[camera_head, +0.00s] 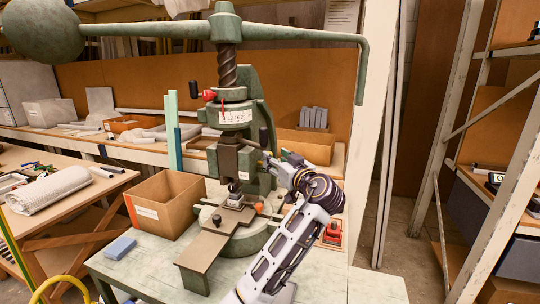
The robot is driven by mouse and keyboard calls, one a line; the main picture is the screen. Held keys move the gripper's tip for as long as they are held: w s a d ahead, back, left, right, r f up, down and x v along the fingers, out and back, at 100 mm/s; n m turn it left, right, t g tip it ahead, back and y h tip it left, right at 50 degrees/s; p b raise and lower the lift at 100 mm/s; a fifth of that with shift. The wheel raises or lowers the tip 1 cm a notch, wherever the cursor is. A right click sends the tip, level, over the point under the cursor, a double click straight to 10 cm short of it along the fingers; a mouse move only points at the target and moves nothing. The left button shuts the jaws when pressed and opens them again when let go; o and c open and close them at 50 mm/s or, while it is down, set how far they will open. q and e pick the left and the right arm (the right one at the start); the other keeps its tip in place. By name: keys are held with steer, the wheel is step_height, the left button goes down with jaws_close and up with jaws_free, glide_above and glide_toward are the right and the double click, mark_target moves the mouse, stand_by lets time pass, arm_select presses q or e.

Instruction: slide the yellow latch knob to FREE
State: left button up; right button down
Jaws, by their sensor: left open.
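The green fly press (243,130) stands on the pale green bench, with a screw, a numbered white dial ring (236,115) and a dark ram block. A tiny yellow spot, apparently the yellow latch knob (261,165), shows at the right side of the ram block, close to my fingertips. It is too small to read its position or any FREE mark. My left gripper (268,163) is open and points left at the side of the ram. I cannot tell whether it touches the knob. My right gripper is not in view.
A cardboard box (166,204) stands left of the press, and a blue block (120,248) lies in front of it. The long handle bar with a ball (42,30) spans overhead. The bench's front right is clear.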

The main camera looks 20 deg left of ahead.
arm_select(q)
steer(key=shift+x, duration=2.5)
jaws_close()
